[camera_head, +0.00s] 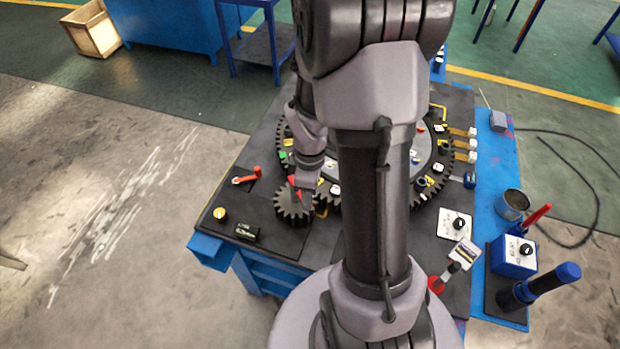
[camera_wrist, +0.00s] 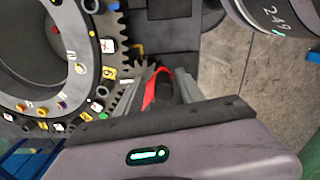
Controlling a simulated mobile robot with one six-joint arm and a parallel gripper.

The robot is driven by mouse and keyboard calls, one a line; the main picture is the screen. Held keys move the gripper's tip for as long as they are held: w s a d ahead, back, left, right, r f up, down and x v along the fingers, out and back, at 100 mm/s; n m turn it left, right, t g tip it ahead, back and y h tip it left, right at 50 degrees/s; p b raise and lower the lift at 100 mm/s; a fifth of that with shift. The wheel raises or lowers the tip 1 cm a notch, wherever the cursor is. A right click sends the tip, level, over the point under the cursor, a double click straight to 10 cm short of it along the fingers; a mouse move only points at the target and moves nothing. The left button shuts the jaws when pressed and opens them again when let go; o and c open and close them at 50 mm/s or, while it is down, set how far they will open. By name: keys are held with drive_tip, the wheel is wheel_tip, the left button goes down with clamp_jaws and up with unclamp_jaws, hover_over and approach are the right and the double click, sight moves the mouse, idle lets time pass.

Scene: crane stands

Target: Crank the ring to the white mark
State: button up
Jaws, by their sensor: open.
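The large toothed ring (camera_head: 436,182) lies flat on the dark bench top, partly hidden behind my arm. It carries small coloured and lettered tags, several of them whitish; I cannot tell which is the white mark. The ring (camera_wrist: 91,60) fills the left of the wrist view. A small dark gear (camera_head: 293,207) sits at the ring's lower left edge. A red crank piece (camera_wrist: 151,88) with a dark grip (camera_wrist: 165,90) stands over it. My gripper (camera_head: 302,192) is at this crank, over the small gear. Its fingers are open on either side of the crank; contact is unclear.
A red lever (camera_head: 247,176) and yellow knob (camera_head: 220,213) lie left of the gear. At right stand a blue box with a dial (camera_head: 513,256), a tin (camera_head: 513,204) and a blue-handled tool (camera_head: 540,286). The floor at left is clear.

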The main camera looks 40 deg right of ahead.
wheel_tip(320, 180, up, 17)
drive_tip(key=p, duration=0.4)
